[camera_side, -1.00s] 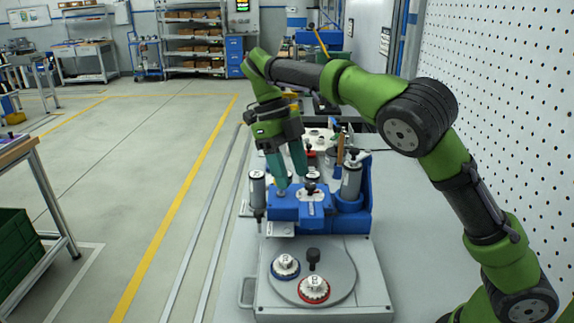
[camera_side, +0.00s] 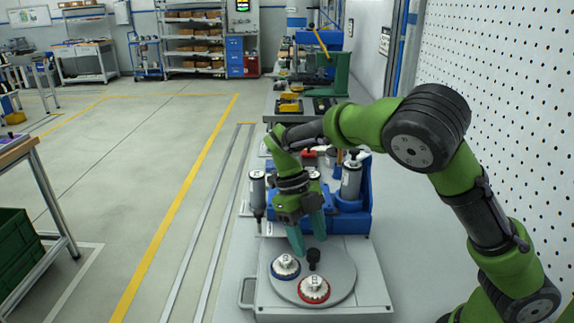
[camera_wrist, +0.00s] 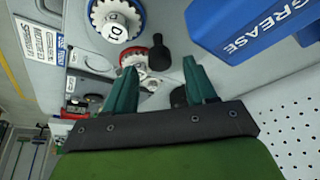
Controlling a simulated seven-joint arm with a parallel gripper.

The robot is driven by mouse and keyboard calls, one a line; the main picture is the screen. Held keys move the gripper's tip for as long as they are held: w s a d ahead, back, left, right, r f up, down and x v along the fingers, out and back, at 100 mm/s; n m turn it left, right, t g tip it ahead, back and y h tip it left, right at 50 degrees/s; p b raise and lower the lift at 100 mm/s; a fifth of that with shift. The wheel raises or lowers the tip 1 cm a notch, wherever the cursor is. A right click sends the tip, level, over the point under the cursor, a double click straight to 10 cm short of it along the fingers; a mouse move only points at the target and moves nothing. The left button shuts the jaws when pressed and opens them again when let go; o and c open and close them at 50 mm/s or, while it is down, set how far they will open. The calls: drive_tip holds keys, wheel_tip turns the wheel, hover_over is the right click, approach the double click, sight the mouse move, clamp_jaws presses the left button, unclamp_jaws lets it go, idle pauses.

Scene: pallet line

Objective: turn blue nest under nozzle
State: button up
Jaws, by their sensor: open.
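The blue-ringed nest (camera_side: 285,267) holds a white toothed part and sits at the left of a grey round turntable (camera_side: 342,284). A red-ringed nest (camera_side: 313,290) sits at its front. A black knob (camera_side: 313,258) stands upright between them. My gripper (camera_side: 308,243) is open and empty, pointing down just behind the knob. In the wrist view, the blue-ringed nest (camera_wrist: 116,20) is at the top and the knob (camera_wrist: 158,53) shows between the fingertips, apart from them. A silver cylinder with a thin downward tip (camera_side: 258,194) stands behind left; I cannot tell if it is the nozzle.
A blue fixture with another silver cylinder (camera_side: 351,180) stands behind my gripper. A blue block marked GREASE (camera_wrist: 245,28) fills the wrist view's upper right. The base plate has a handle (camera_side: 246,292) at left. The floor at left is clear.

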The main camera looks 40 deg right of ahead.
sight(313, 262)
drive_tip(key=shift+x, duration=1.25)
clamp_jaws()
